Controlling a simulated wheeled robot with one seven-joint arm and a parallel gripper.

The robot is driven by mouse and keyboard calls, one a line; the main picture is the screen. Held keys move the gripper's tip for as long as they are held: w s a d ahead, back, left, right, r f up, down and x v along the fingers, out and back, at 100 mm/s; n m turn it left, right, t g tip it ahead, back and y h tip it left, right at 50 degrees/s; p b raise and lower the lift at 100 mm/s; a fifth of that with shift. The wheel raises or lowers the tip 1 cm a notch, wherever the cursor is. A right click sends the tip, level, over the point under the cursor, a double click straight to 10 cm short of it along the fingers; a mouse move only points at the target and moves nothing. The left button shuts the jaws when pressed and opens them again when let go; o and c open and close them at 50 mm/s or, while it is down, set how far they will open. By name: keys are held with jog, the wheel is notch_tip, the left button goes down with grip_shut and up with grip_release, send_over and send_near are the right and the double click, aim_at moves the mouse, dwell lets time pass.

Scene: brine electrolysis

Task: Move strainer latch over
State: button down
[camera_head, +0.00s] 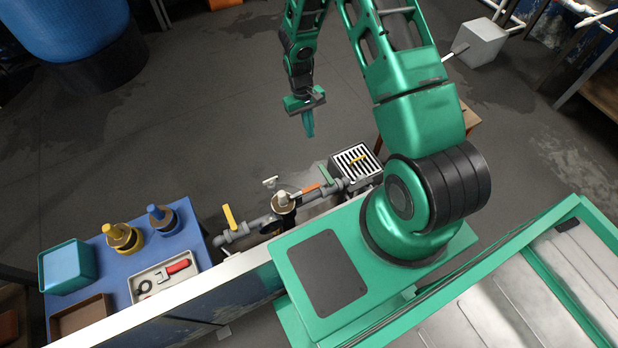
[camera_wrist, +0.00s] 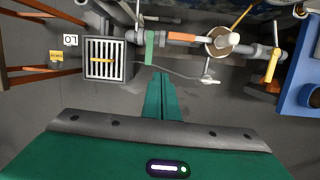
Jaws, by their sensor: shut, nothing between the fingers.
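The strainer (camera_head: 284,203) is a round body with a pale cap on a grey pipe run; it also shows in the wrist view (camera_wrist: 222,40). An orange bar (camera_head: 305,190) lies along the pipe beside it, also in the wrist view (camera_wrist: 181,36). A white T-shaped lever (camera_head: 270,181) sticks out from the strainer's side. I cannot tell which of these two is the latch. My gripper (camera_head: 309,124) is shut and empty, apart from the pipework. In the wrist view its green fingers (camera_wrist: 164,97) point toward the pipe, short of the green handle (camera_wrist: 149,47).
A grated box (camera_head: 338,170) with a yellow bar (camera_head: 358,160) stands at the pipe's right end. A yellow valve handle (camera_head: 229,217) is at its left. A blue table (camera_head: 190,238) holds a tray, bins and two capped pots. The floor around my gripper is clear.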

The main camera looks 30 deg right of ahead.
aim_at(305, 191)
jog(key=s+a+f, duration=0.2)
jog(key=s+f, duration=0.1)
jog(key=f, duration=0.6)
jog(key=s+a+f, duration=0.1)
jog(key=s+f, duration=0.3)
jog(key=f, duration=0.5)
jog(key=shift+s+a+f, duration=0.25)
jog(key=shift+a+f, duration=0.15)
jog(key=shift+d, duration=0.1)
